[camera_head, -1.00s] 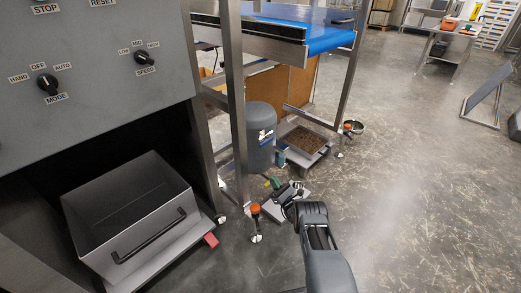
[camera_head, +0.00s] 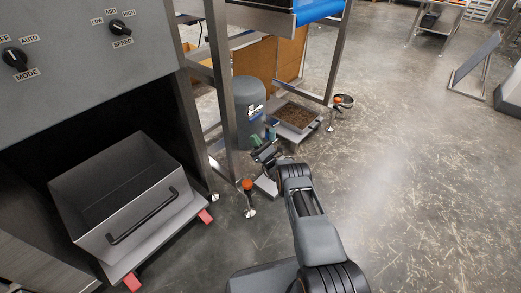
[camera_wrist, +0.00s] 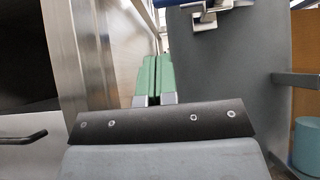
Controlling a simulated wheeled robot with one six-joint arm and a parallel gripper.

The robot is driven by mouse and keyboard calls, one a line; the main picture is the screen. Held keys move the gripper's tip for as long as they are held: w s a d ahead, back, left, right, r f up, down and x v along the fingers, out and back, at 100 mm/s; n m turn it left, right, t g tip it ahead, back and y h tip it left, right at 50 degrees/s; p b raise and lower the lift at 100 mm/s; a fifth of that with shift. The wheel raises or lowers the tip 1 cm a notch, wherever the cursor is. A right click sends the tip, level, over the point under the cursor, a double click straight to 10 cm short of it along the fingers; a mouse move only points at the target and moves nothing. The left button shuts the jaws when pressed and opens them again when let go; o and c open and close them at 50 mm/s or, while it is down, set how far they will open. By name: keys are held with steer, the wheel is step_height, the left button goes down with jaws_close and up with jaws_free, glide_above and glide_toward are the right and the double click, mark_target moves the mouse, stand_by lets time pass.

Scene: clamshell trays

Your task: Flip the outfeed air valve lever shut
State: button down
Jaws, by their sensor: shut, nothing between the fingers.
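A grey cylindrical tank (camera_head: 249,90) stands under the conveyor frame, with a small pale fitting (camera_head: 257,108) on its side. In the wrist view the tank (camera_wrist: 225,65) fills the right half. A blue bar (camera_wrist: 222,4) on a metal bracket (camera_wrist: 205,15) shows at the top edge, partly cut off; it may be the valve lever, but its position cannot be read. My gripper (camera_head: 256,141) is low, just in front of the tank. In the wrist view its green fingers (camera_wrist: 152,75) are together and empty, left of and below the bracket, apart from it.
A tray of brown material (camera_head: 297,115) lies right of the tank. A grey bin (camera_head: 125,195) sits under the control cabinet (camera_head: 75,45). Open floor lies to the right.

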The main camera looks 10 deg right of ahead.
mark_target(255, 116)
steer(key=shift+w+a+r, duration=0.15)
steer(key=shift+w+r, duration=0.05)
steer(key=shift+r, duration=1.05)
steer(key=shift+w+a+r, duration=0.15)
steer(key=shift+r, duration=1.1)
steer(key=shift+d+r, duration=0.1)
steer(key=shift+r, duration=0.15)
